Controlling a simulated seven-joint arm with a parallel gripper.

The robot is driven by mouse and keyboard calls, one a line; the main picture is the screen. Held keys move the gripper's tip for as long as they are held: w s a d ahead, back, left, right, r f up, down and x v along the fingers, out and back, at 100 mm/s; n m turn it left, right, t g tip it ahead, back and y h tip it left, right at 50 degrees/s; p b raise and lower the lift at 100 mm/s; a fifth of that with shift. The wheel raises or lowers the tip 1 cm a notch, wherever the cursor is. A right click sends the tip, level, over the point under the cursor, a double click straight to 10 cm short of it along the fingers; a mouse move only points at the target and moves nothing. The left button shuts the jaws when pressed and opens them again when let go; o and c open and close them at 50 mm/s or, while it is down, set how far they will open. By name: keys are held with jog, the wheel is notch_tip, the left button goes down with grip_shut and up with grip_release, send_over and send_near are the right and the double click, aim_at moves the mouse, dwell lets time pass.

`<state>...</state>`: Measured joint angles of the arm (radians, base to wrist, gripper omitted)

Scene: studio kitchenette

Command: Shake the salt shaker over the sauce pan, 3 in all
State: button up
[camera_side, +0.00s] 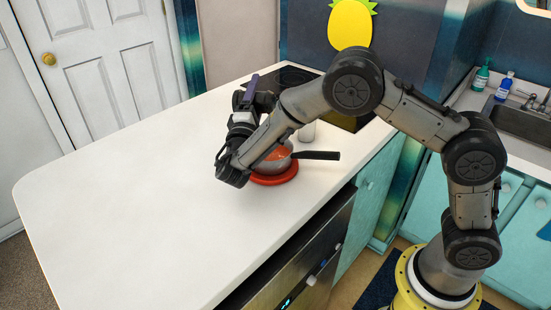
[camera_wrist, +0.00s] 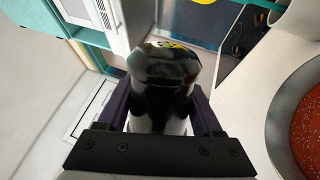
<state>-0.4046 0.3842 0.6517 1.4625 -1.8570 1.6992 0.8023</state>
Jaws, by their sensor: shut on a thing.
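My gripper (camera_wrist: 163,108) is shut on the salt shaker (camera_wrist: 163,68), which has a glossy dark top and a paler lower part between the purple fingers. In the side view my gripper (camera_side: 256,92) is above the counter, to the upper left of the sauce pan (camera_side: 281,166). The shaker is hard to make out there, and its exact tilt cannot be told. The pan holds orange-red sauce and its dark handle points right. My arm hides part of it. The wrist view shows the pan's edge and specked red sauce (camera_wrist: 308,130) at the right, beside the shaker.
The pan stands on a red round trivet (camera_side: 275,177). A white cylinder (camera_side: 307,132) stands behind the pan. A dark cooktop (camera_side: 291,77) is at the back of the white counter (camera_side: 120,205), whose left and front are clear. A sink (camera_side: 520,120) with bottles is at the far right.

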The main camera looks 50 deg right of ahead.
jog(key=n+y, duration=0.1)
jog(key=n, duration=0.5)
jog(key=r+n+t+y, duration=0.1)
jog(key=n+y, duration=0.1)
jog(key=n, duration=0.5)
jog(key=n+y, duration=0.2)
jog(key=n, duration=0.4)
jog(key=shift+r+t, duration=0.2)
jog(key=shift+t, duration=0.2)
